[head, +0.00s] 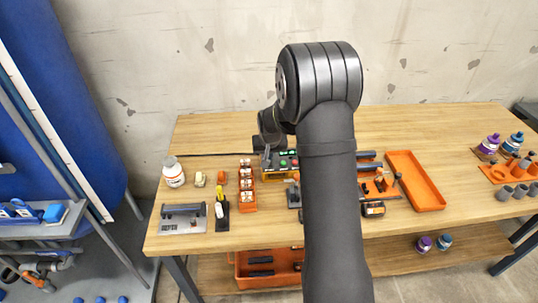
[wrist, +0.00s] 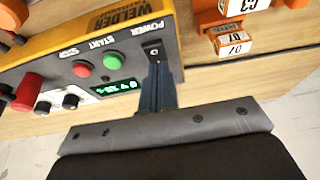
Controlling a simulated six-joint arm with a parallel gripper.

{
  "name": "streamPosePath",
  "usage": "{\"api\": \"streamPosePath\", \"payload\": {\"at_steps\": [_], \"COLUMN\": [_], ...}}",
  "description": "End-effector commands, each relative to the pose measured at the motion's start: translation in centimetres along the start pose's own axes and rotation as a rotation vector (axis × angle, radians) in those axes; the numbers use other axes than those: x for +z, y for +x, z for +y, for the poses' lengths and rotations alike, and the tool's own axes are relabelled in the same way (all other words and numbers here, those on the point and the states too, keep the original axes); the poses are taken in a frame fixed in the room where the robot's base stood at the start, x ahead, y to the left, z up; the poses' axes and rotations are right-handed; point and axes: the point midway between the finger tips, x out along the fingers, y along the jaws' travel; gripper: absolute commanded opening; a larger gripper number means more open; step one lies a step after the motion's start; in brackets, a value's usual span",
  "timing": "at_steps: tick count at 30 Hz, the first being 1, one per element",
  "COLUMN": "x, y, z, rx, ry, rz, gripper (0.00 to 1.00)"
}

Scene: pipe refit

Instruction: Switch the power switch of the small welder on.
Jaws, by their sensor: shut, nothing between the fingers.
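The small welder (wrist: 60,58) is a yellow box with a dark front panel, filling the upper left of the wrist view. In the head view the welder (head: 283,161) is partly hidden behind my arm. Its black power switch (wrist: 153,50) sits under the POWER label. A green START button (wrist: 113,61), a red STOP button (wrist: 81,69) and a lit green display (wrist: 118,87) are beside it. My gripper (wrist: 157,68) is shut and empty, its fingertips right at the lower edge of the switch. I cannot tell whether they touch it.
Orange labelled boxes (wrist: 232,42) stand right of the welder in the wrist view. In the head view, a white bottle (head: 174,172) stands at the bench's left, and an orange tray (head: 428,196) lies right of my arm. Bare wood (head: 470,225) lies at the front right.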

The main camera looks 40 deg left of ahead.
Motion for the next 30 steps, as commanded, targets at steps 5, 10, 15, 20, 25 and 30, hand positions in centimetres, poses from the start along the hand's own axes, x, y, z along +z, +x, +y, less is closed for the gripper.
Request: {"api": "streamPosePath", "payload": {"at_steps": [5, 10, 15, 20, 25, 30], "x": [0.2, 0.6, 1.5, 1.9, 1.8, 1.7], "y": [0.1, 0.0, -0.2, -0.4, -0.5, -0.8], "z": [0.0, 0.0, 0.0, 0.0, 0.0, 0.0], "rx": [0.0, 0.001, 0.001, 0.001, 0.0, 0.0], "ry": [0.0, 0.0, 0.0, 0.0, 0.0, 0.0], "rz": [-0.004, -0.007, -0.01, -0.009, -0.008, -0.006], "gripper": [0.0, 0.0, 0.0, 0.0, 0.0, 0.0]}}
